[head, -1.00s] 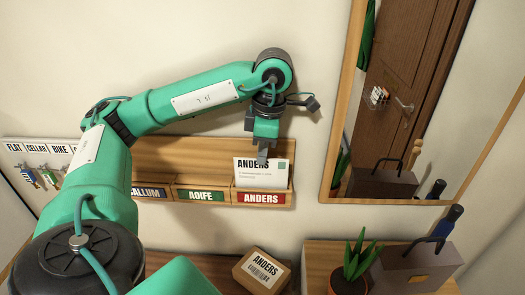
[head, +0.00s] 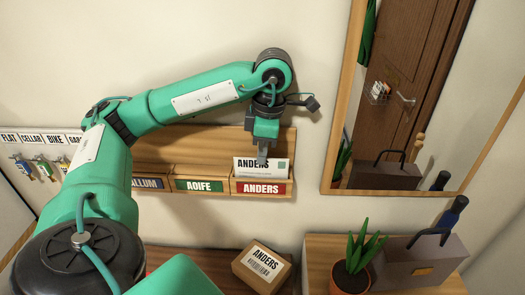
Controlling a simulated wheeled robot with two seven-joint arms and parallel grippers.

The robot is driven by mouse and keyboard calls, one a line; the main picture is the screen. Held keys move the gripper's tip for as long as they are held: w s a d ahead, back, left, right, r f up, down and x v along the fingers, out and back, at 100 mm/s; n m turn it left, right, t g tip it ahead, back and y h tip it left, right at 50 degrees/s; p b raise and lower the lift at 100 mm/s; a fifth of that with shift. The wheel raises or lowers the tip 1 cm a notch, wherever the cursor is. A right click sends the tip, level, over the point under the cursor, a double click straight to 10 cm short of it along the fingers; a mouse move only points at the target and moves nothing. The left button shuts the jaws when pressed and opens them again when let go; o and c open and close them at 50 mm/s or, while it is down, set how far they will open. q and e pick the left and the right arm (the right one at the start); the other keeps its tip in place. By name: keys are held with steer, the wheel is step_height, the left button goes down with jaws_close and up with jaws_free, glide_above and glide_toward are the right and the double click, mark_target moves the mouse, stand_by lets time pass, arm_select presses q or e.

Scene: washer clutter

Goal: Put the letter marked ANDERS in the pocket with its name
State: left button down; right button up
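The white letter marked ANDERS (head: 243,168) stands upright in the rack's right-hand pocket, behind the red ANDERS label (head: 261,188). Its lower part is hidden by the pocket front. My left gripper (head: 262,158) points down from above and is shut on the letter's top edge; a finger covers part of the printed name. The pocket with the green AOIFE label (head: 199,186) is to its left. My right gripper is not in view.
A cardboard parcel marked ANDERS (head: 262,266) sits on the surface below the rack. A potted plant (head: 352,275) and a grey bag (head: 420,262) stand at the lower right. A wood-framed mirror (head: 328,150) is right of the rack. Labelled key hooks (head: 32,139) are at the left.

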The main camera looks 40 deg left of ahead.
arm_select(q)
steer(key=c, duration=1.5)
jaws_free()
steer(key=shift+c, duration=0.2)
step_height(320, 180, up, 14)
steer(key=w+d+p, duration=0.1)
steer(key=p, duration=0.3)
steer(key=shift+s+d+f, duration=0.1)
steer(key=shift+d+f, duration=0.05)
steer(key=shift+f, duration=0.05)
